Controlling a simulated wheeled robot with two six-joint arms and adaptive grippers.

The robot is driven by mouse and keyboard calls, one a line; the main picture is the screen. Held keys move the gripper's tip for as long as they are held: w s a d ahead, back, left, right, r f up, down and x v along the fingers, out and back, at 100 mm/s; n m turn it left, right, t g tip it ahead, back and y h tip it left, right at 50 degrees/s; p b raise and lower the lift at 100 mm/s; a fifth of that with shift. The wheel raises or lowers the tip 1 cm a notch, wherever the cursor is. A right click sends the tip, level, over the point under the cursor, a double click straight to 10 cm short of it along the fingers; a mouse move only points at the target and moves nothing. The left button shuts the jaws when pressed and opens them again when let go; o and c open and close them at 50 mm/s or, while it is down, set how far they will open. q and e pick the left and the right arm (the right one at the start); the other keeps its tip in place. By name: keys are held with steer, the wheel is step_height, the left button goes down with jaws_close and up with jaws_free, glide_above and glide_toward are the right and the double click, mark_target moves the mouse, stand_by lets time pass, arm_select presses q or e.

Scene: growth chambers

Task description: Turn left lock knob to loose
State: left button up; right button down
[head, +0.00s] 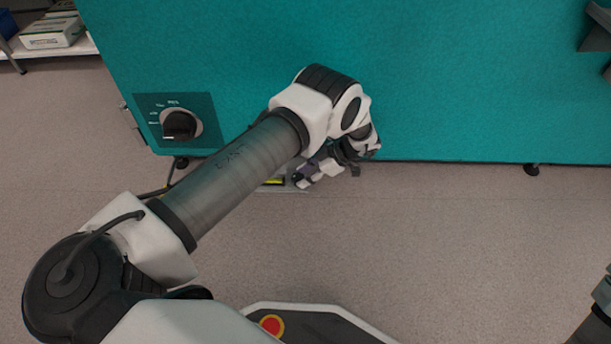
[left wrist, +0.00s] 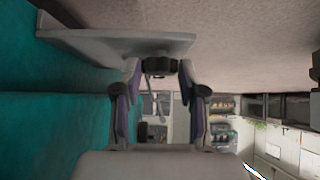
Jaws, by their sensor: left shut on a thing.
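In the left wrist view, a small black knob (left wrist: 160,66) sits at the edge of a flat grey plate (left wrist: 115,44). I take it to be the left lock knob. My left gripper (left wrist: 160,72) has one fingertip on each side of it and is shut on it. In the head view, my left gripper (head: 322,168) is low at the front of the teal chamber, largely covered by my own wrist. The knob is hidden there, and its loose or tight setting cannot be read.
The teal chamber (head: 460,80) fills the back. A black rotary dial (head: 179,125) is on its lower left panel. A grey piece with a yellow strip (head: 274,182) lies below the chamber's edge. Boxes (head: 52,33) stand on a white shelf at upper left. The floor in front is clear.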

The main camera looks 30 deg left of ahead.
stand_by(0.4)
arm_select(q)
steer(key=o, duration=1.1)
steer(key=shift+a, duration=0.1)
steer(key=shift+o, duration=0.2)
steer(key=v, duration=1.2)
